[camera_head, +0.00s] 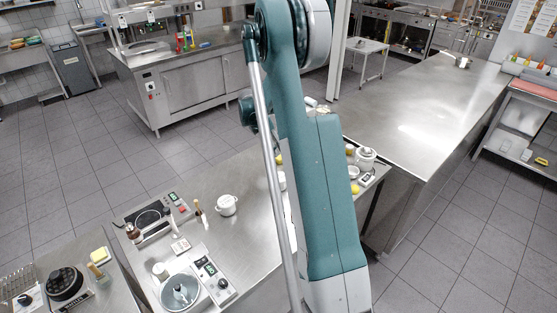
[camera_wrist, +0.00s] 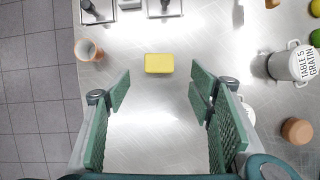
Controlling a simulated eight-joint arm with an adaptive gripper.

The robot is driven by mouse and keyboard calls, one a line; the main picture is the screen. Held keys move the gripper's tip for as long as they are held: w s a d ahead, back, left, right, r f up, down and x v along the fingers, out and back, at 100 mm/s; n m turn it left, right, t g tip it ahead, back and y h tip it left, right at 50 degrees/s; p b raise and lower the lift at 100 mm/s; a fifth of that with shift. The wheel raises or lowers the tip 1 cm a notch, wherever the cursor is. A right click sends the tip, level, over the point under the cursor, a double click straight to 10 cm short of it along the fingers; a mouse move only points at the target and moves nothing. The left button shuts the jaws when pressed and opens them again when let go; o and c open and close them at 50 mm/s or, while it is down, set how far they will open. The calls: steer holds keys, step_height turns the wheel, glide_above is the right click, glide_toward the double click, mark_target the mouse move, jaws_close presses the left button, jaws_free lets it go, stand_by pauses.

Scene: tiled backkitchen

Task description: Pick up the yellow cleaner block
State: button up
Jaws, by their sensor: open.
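In the wrist view, a yellow block (camera_wrist: 159,63) lies flat on the bare steel counter, just beyond my fingertips and roughly centred between them. My gripper (camera_wrist: 161,92) is open and empty, with its green fingers spread wide on either side. The block and the fingers are apart. In the head view my arm covers the middle of the scene, and I cannot make out my gripper there.
In the wrist view, a terracotta cup (camera_wrist: 88,50) stands at the left near the counter's edge. A white labelled pot (camera_wrist: 292,64) and a brown round thing (camera_wrist: 297,131) are at the right. The counter around the block is clear.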

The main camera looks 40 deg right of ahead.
mark_target(278, 159)
steer(key=shift+d+f, duration=0.35)
steer(key=shift+d, duration=0.05)
steer(key=shift+f, duration=0.15)
steer(key=shift+x, duration=1.15)
steer(key=shift+d+f, duration=0.1)
steer(key=shift+f, duration=0.05)
steer(key=shift+p+x, duration=0.45)
steer(key=shift+x, duration=2)
steer(key=shift+c, duration=0.5)
steer(key=c, duration=0.9)
